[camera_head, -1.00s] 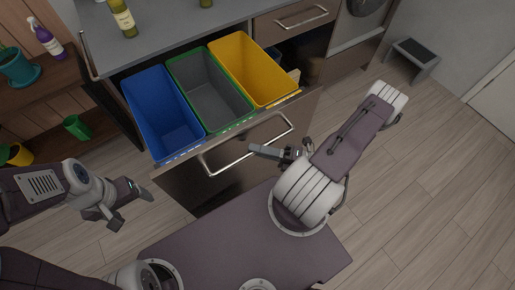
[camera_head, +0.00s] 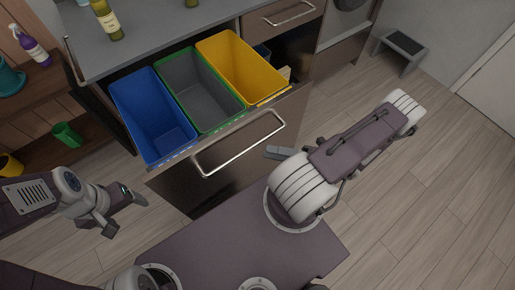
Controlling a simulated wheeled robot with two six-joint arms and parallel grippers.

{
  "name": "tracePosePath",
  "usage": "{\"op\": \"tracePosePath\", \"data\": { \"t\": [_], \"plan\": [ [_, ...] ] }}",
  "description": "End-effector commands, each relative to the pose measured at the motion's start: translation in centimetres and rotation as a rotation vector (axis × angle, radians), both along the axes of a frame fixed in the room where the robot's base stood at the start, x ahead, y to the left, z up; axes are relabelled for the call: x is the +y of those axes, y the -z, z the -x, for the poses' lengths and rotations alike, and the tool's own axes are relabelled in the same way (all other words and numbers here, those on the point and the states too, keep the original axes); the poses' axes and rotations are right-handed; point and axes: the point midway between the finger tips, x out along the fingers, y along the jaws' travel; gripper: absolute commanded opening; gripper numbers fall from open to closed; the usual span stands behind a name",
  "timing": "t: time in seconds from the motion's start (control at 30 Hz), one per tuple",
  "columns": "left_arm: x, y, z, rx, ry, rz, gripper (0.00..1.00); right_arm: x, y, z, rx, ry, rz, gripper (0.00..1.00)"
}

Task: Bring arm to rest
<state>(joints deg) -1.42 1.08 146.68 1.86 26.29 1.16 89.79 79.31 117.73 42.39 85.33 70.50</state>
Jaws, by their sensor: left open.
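My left gripper (camera_head: 125,213) is at the left, open and empty, above the floor and in front of the drawer's left side. My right arm (camera_head: 345,150) is folded at the centre right. Only a grey finger part of my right gripper (camera_head: 280,152) shows beside the drawer front; the rest is hidden behind my arm, so its opening cannot be seen.
The open drawer (camera_head: 262,157) holds a blue bin (camera_head: 150,115), a grey bin with green rim (camera_head: 200,90) and a yellow bin (camera_head: 240,68). Bottles (camera_head: 107,20) stand on the counter (camera_head: 150,35). A stool (camera_head: 400,50) is at the back right. Floor at right is clear.

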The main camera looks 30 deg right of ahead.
Motion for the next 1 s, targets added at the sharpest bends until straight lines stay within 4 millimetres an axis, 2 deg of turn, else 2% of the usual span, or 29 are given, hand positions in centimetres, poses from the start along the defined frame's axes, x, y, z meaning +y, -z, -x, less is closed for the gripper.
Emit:
{"op": "tracePosePath", "data": {
  "t": [0.1, 0.2, 0.77, 0.87, 1.0],
  "plan": [
    [0.0, 0.2, 0.0, 0.000, 0.000, 0.000, 0.78, -1.1, 0.3, 0.9, 0.001, 0.002, 0.002, 0.36],
    [0.0, 0.2, 0.0, 0.000, 0.000, 0.000, 0.78, -1.3, 0.3, 1.2, 0.000, -0.001, 0.000, 0.36],
    [0.0, -0.2, 0.0, 0.000, 0.000, 0.000, 0.78, -1.0, -0.1, 1.2, -0.004, -0.034, 0.034, 0.36],
    [0.0, -1.4, 0.0, 0.000, 0.000, 0.000, 0.78, 0.7, -1.3, 1.3, -0.045, -0.208, 0.209, 0.36],
    [0.0, -3.9, 0.0, 0.000, 0.000, 0.000, 0.78, 3.5, -3.3, 2.5, -0.280, -0.691, 0.642, 0.36]
  ]
}}
